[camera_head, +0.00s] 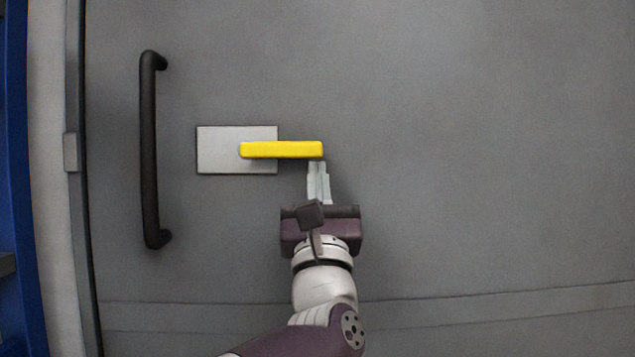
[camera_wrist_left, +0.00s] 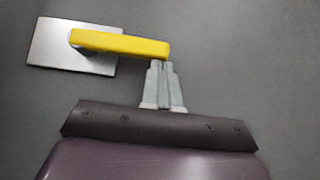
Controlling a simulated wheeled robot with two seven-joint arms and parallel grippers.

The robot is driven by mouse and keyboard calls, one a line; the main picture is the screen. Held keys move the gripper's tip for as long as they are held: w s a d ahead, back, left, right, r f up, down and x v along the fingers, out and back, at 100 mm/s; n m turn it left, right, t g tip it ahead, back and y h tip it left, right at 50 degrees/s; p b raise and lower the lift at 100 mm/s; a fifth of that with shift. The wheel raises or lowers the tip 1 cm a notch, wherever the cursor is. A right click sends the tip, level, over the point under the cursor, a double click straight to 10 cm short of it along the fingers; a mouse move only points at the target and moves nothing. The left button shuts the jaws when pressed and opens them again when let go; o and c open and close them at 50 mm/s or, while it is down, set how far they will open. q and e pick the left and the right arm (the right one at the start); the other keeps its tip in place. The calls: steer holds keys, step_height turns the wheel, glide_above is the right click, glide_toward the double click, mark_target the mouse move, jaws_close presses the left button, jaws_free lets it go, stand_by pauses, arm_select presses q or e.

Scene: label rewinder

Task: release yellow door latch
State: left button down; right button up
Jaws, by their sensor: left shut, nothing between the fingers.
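The yellow door latch (camera_head: 282,150) is a bar lying level across a silver plate (camera_head: 215,150) on the grey door. Its free end points right, past the plate's edge. It also shows in the left wrist view (camera_wrist_left: 120,44), with the plate (camera_wrist_left: 50,45) behind its left part. My left gripper (camera_head: 317,166) is shut and empty, its fingertips just below the latch's right end. In the left wrist view its fingertips (camera_wrist_left: 161,66) are close under that end; I cannot tell whether they touch it. My right gripper is not in view.
A black vertical handle (camera_head: 149,150) stands out from the door left of the plate. The door's left edge meets a pale frame and a blue upright (camera_head: 20,180). The grey door (camera_head: 480,150) right of the latch is bare and clear.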

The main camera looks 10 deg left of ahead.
mark_target(320, 148)
arm_select(q)
steer(key=shift+n, duration=0.3)
